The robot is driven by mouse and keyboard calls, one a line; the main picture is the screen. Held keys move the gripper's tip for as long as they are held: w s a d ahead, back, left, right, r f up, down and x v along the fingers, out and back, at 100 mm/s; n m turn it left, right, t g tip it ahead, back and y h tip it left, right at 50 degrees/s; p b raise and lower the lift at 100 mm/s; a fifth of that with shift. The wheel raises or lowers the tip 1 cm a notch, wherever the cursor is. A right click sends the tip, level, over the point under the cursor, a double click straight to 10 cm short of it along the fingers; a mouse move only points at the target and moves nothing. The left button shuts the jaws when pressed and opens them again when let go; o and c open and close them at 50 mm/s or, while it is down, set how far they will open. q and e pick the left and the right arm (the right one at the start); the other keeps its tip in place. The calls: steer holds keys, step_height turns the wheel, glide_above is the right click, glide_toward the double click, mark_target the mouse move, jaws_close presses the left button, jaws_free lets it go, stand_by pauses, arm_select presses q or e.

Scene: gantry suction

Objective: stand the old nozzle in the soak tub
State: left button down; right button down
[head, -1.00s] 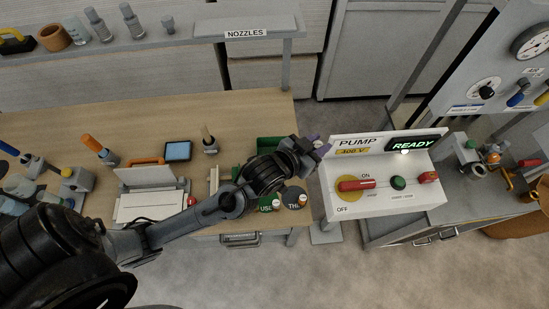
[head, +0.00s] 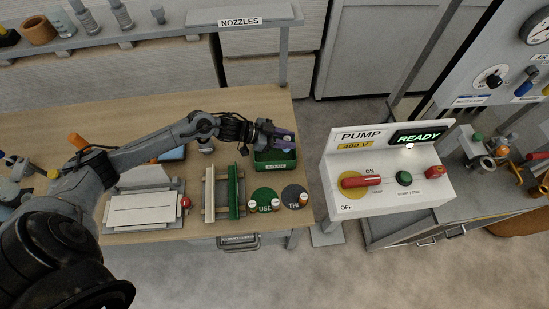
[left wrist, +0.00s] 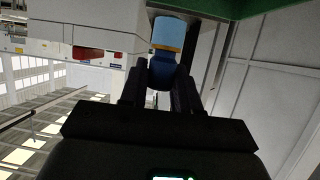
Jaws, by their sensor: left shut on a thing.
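The soak tub (head: 275,167) is a green box with a small white label on its front, at the back right of the wooden bench. My left gripper (head: 284,136) is right over the tub in the head view, and its wrist hides part of the tub's opening. In the left wrist view the gripper (left wrist: 160,95) is shut on the nozzle (left wrist: 167,35), which has a light blue end, an orange band and a dark blue body. A green surface, probably the tub (left wrist: 265,8), shows at that view's top right, apart from the nozzle. My right gripper is not in view.
Cream and green rails (head: 236,192) stand left of a green disc (head: 264,200) and a dark disc (head: 294,196), with small brass pieces there. A white pump box (head: 385,175) reading READY is to the right. A NOZZLES shelf (head: 240,22) runs behind.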

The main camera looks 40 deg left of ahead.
arm_select(q)
steer(key=w+a, duration=0.1)
steer(key=a, duration=0.1)
steer(key=b, duration=0.1)
glide_above(283, 156)
steer(key=shift+f, duration=4.4)
steer(key=shift+a+f, duration=0.1)
steer(key=c, duration=0.8)
jaws_free()
steer(key=v, duration=1.1)
steer(key=shift+s+a+p, duration=0.1)
steer(key=shift+s+p, duration=0.05)
steer(key=shift+p, duration=0.2)
steer(key=shift+s+a+r, duration=0.2)
steer(key=shift+a+r, duration=0.05)
